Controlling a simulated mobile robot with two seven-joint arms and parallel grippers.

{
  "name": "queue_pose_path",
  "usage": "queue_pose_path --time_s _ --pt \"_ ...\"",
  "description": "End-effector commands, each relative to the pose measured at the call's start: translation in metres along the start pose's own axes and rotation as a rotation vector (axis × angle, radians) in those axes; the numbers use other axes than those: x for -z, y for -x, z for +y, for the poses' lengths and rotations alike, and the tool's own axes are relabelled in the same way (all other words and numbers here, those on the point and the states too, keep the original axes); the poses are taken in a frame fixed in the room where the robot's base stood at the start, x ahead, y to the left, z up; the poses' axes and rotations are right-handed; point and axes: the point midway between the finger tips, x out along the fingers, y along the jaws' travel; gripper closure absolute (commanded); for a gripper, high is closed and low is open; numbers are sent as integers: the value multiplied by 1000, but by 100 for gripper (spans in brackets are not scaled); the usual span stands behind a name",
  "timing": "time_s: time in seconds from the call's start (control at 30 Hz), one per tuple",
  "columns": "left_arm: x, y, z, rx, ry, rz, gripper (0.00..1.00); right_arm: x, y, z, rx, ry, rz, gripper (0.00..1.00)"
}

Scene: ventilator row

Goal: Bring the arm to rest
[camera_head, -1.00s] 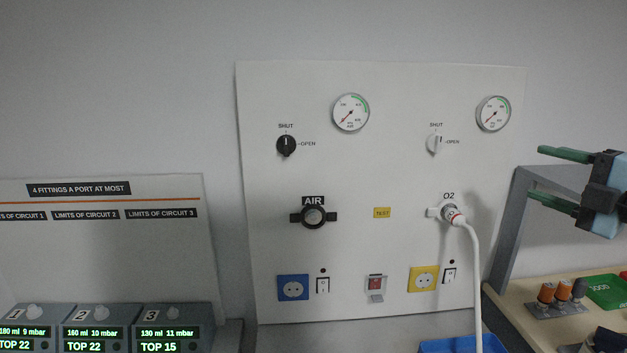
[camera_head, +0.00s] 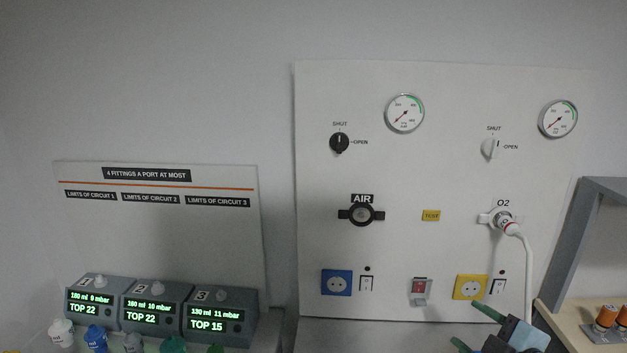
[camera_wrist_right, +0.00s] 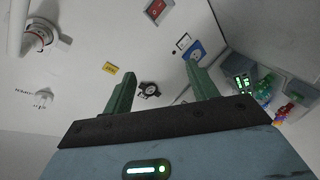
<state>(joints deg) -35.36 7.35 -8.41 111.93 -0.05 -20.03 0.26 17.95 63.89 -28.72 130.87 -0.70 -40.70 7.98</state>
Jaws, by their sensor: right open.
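My right gripper (camera_head: 474,328) is at the bottom right of the head view, in front of the lower part of the white wall panel (camera_head: 400,255). Its two green fingers are apart with nothing between them. In the right wrist view the open fingers (camera_wrist_right: 160,92) point toward the panel, and it touches nothing that I can see. My left gripper is in neither view.
A white hose (camera_head: 528,270) hangs from the O2 outlet (camera_head: 503,222), close to my right gripper. A grey frame (camera_head: 580,235) stands at the right beside a wooden bench. Three lit display units (camera_head: 150,308) stand at lower left. The wall above is bare.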

Motion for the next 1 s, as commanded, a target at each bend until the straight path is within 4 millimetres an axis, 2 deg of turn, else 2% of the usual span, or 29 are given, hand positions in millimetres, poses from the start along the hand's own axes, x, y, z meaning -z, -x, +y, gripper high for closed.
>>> queue_pose_path --time_s 0.03,0.17,0.27,0.4,0.5,0.7,1.0 --pt "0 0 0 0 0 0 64 -3 2 -27 29 -71 -35 42" --pt "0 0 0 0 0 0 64 -17 15 -84 92 -226 -161 42" --pt "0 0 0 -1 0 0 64 -28 32 -127 146 -345 -275 42" --pt "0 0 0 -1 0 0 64 -46 68 -186 232 -509 -461 42" --pt "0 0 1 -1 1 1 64 -56 98 -223 293 -610 -597 42" --pt "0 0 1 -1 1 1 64 -66 150 -272 387 -748 -804 42" --pt "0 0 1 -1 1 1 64 -67 216 -320 497 -889 -1038 42"
